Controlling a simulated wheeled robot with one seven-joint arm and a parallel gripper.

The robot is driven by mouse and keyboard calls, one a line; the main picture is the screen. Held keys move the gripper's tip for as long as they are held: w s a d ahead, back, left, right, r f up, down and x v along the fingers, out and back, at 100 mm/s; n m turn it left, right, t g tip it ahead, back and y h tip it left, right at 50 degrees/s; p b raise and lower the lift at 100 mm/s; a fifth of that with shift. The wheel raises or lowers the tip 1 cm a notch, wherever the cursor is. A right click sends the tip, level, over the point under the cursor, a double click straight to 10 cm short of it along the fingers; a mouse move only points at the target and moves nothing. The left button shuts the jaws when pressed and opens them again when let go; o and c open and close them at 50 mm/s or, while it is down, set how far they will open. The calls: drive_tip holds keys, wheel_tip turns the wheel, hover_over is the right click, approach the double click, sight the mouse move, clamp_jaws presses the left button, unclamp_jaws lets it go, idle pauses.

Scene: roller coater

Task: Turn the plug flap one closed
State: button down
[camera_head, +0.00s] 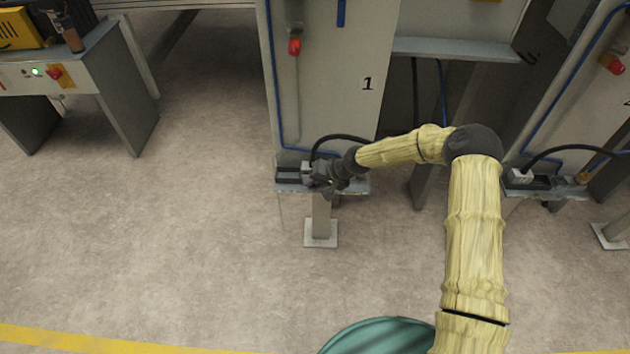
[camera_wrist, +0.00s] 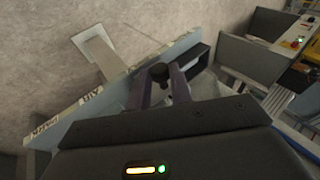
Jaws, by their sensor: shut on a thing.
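Station one, the panel marked "1" (camera_head: 368,85), has a small shelf (camera_head: 350,187) at its foot with a dark box and a grey plug (camera_head: 308,169) on a black cable. My gripper (camera_head: 325,182) is at this shelf, in front of the plug. In the wrist view my gripper's two fingers (camera_wrist: 162,84) are shut on a small dark round knob (camera_wrist: 159,71) at the edge of the grey ledge (camera_wrist: 115,85). Whether the knob belongs to the plug flap cannot be told. The flap's own position is hidden by my gripper.
A second panel at the right has a similar shelf with a white plug (camera_head: 521,177). A grey post on a foot plate (camera_head: 320,233) stands under station one's shelf. A grey control bench (camera_head: 75,80) stands at the left. The floor between is clear.

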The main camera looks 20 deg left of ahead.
drive_tip(key=shift+w+g, duration=0.15)
drive_tip(key=shift+g, duration=0.15)
drive_tip(key=c, duration=1.3)
unclamp_jaws()
drive_tip(key=shift+o, duration=0.2)
drive_tip(key=shift+r, duration=0.15)
drive_tip(key=p+v, duration=0.2)
drive_tip(key=v, duration=1.5)
drive_tip(key=shift+r, duration=0.1)
